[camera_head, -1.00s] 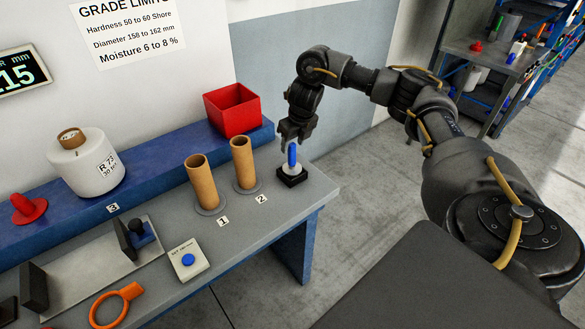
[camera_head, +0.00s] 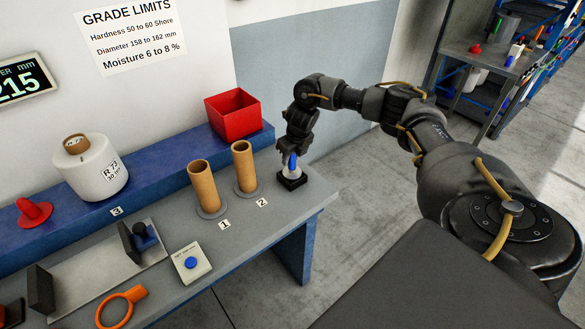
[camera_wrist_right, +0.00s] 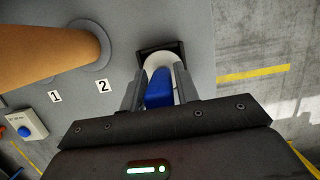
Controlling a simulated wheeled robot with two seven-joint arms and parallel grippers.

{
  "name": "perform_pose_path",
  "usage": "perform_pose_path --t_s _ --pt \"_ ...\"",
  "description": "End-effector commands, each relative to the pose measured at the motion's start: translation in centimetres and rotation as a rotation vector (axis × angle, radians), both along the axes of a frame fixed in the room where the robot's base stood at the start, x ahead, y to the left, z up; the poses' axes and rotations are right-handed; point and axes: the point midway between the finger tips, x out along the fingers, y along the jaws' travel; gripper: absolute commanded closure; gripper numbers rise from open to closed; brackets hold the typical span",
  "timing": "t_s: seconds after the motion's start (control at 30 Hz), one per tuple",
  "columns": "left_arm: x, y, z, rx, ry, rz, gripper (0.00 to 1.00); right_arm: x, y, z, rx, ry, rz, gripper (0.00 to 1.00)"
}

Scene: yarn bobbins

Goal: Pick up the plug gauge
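The plug gauge (camera_head: 292,162) has a blue handle and a white lower body, and stands upright in a small black holder (camera_head: 291,182) at the right end of the grey bench. My right gripper (camera_head: 290,154) is just above it, pointing down. In the right wrist view, the blue handle of the plug gauge (camera_wrist_right: 159,90) is between the two fingers of my right gripper (camera_wrist_right: 159,74). The fingers look apart, with a gap beside the handle. My left gripper is not in view.
Two brown cardboard tubes (camera_head: 204,188) (camera_head: 244,167) stand left of the holder. A red bin (camera_head: 234,115) is on the blue ledge behind. A white bobbin (camera_head: 92,172), a button box (camera_head: 190,263) and an orange ring (camera_head: 116,310) are farther left. The bench's right edge is close to the holder.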

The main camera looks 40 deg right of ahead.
Motion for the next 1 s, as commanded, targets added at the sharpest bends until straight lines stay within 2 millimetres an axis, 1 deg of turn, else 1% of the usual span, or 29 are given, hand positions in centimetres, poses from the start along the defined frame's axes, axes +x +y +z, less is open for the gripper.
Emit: perform_pose_path --t_s 0.03,0.2,0.23,0.47,0.57,0.67,0.8,0.93,1.0 --pt "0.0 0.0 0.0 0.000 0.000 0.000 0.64 0.0 0.0 0.0 0.000 0.000 0.000 0.76" --pt "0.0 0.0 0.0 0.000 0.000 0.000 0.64 0.0 0.0 0.0 0.000 0.000 0.000 0.98" --pt "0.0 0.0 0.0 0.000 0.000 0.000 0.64 0.0 0.0 0.1 0.000 -0.002 -0.001 0.99" --pt "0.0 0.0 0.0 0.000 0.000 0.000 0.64 0.1 0.0 0.2 0.001 -0.002 -0.001 0.99" --pt "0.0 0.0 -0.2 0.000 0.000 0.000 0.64 0.1 0.0 0.6 0.001 -0.003 0.000 0.99" --pt "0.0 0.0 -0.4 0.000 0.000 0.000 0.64 0.2 0.0 1.4 0.002 -0.005 0.000 0.99" --pt "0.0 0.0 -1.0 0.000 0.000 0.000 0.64 0.1 0.1 3.3 0.002 -0.005 0.002 0.99" --pt "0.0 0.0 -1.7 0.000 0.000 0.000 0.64 -1.0 1.6 5.3 -0.001 -0.006 0.006 0.99" --pt "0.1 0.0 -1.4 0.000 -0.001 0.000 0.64 -1.6 2.6 7.0 0.000 -0.006 0.007 0.99"
